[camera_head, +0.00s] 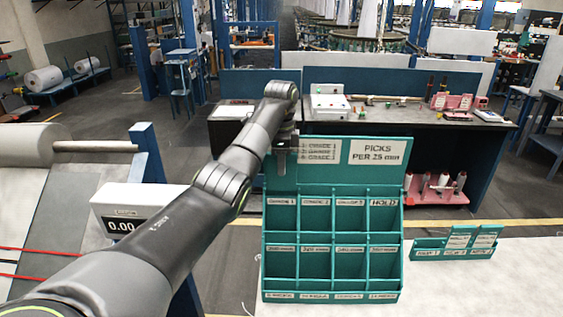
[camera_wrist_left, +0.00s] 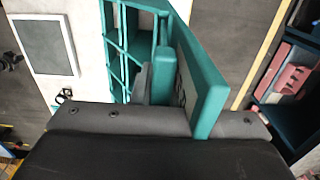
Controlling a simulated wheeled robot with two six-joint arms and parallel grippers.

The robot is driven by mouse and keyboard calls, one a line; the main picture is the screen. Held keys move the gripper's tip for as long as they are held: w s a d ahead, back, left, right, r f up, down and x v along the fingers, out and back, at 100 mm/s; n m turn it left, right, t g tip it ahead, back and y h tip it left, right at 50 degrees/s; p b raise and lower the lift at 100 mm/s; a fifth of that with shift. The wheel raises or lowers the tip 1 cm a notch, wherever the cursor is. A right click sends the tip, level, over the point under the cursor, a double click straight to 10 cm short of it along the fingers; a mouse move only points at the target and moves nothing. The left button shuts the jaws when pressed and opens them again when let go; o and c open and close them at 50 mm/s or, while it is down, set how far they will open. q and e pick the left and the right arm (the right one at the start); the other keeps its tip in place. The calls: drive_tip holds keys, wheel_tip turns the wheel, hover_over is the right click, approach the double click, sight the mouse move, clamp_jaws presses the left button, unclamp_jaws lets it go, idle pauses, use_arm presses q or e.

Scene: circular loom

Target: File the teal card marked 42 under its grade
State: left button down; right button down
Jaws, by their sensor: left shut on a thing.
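My left gripper (camera_head: 284,152) is at the upper left of the teal pigeonhole rack (camera_head: 334,215), in front of its header board. It is shut on a teal card, which shows edge-on as a slab in the left wrist view (camera_wrist_left: 203,90). The number on the card cannot be read from here. The rack has rows of open compartments; top labels read grade 1, others hard to read, and HOLD at the right. A white sign on the header reads "PICKS PER 25 mm". The gripper covers part of the grade key beside it. My right gripper is not in view.
A small teal holder (camera_head: 430,254) with labelled cards stands on the white table (camera_head: 490,290) right of the rack. A scale display (camera_head: 124,226) reading 0.00 stands at the left. A dark bench (camera_head: 410,130) with a pink stand (camera_head: 436,188) is behind. The table front right is clear.

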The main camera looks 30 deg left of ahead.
sight(282, 190)
use_arm(q)
drive_tip(key=shift+f+b, duration=0.4)
drive_tip(key=shift+f, duration=0.8)
drive_tip(key=shift+s+d+f+b, duration=0.1)
drive_tip(key=shift+d+f+b, duration=0.1)
drive_tip(key=shift+f, duration=0.25)
drive_tip(key=shift+s+d+f+b, duration=0.1)
drive_tip(key=shift+f+b, duration=0.05)
drive_tip(key=shift+f, duration=0.3)
drive_tip(key=c, duration=1.3)
unclamp_jaws()
drive_tip(key=shift+w+a+r, duration=0.15)
drive_tip(key=shift+w, duration=0.05)
drive_tip(key=shift+c, duration=0.2)
drive_tip(key=shift+a+r, duration=0.1)
drive_tip(key=shift+r, duration=0.05)
